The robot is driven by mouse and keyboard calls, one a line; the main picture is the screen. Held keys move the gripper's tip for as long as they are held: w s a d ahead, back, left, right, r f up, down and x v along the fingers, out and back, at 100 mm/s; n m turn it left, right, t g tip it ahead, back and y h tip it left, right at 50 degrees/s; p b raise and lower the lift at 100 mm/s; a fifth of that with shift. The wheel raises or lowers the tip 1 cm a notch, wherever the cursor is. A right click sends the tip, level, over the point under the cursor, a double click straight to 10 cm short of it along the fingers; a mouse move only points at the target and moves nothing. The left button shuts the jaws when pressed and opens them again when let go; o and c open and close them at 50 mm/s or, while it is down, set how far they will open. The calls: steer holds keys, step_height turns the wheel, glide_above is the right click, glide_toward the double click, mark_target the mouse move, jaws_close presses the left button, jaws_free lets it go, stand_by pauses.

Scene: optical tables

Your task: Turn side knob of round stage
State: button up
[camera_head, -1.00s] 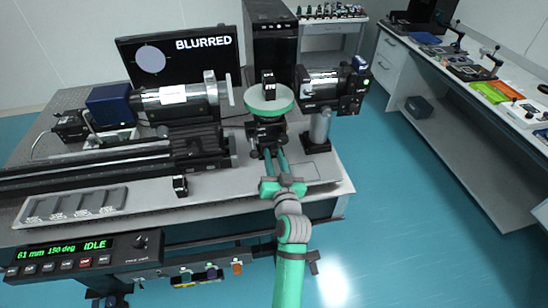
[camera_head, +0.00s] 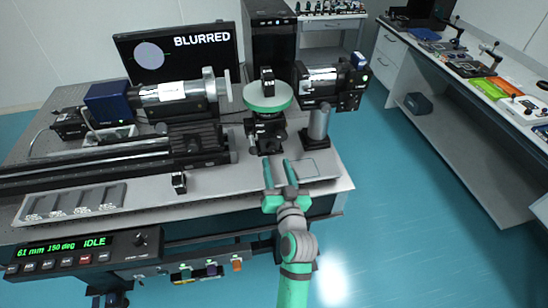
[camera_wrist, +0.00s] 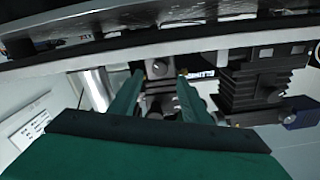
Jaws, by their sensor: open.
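The round stage, a green disc (camera_head: 268,97) with a small black part upright on it, sits on a black mount (camera_head: 266,133) near the table's right end. My gripper (camera_head: 279,164) is open and empty in front of the mount, apart from it. In the wrist view the open fingers (camera_wrist: 160,80) point at dark mount parts. A small round grey knob (camera_wrist: 160,68) shows between the fingertips, farther away. I cannot tell for sure whether it is the stage's side knob. In the head view the mount's knobs are small, dark and hard to tell apart.
A grey post (camera_head: 318,124) with a black camera-like unit stands just right of the stage. A grey cylinder unit (camera_head: 180,92) and black rail (camera_head: 110,160) lie left. The monitor (camera_head: 180,60) reads BLURRED; the controller (camera_head: 80,252) reads 61 mm, 150 deg, IDLE.

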mark_target(272, 150)
steer(key=shift+s+d, duration=0.2)
steer(key=shift+s, duration=1.05)
steer(key=shift+s+d, duration=0.2)
steer(key=shift+s, duration=1.05)
steer(key=shift+w+a+n, duration=0.15)
steer(key=shift+n, duration=0.95)
steer(key=n, duration=0.2)
steer(key=shift+w+n, duration=0.2)
steer(key=shift+n, duration=0.2)
steer(key=shift+w, duration=0.4)
steer(key=w, duration=0.3)
steer(key=w+a, duration=0.1)
steer(key=w, duration=0.6)
steer(key=shift+a, duration=0.35)
steer(key=shift+c, duration=0.5)
steer(key=shift+s, duration=0.1)
steer(key=c, duration=0.9)
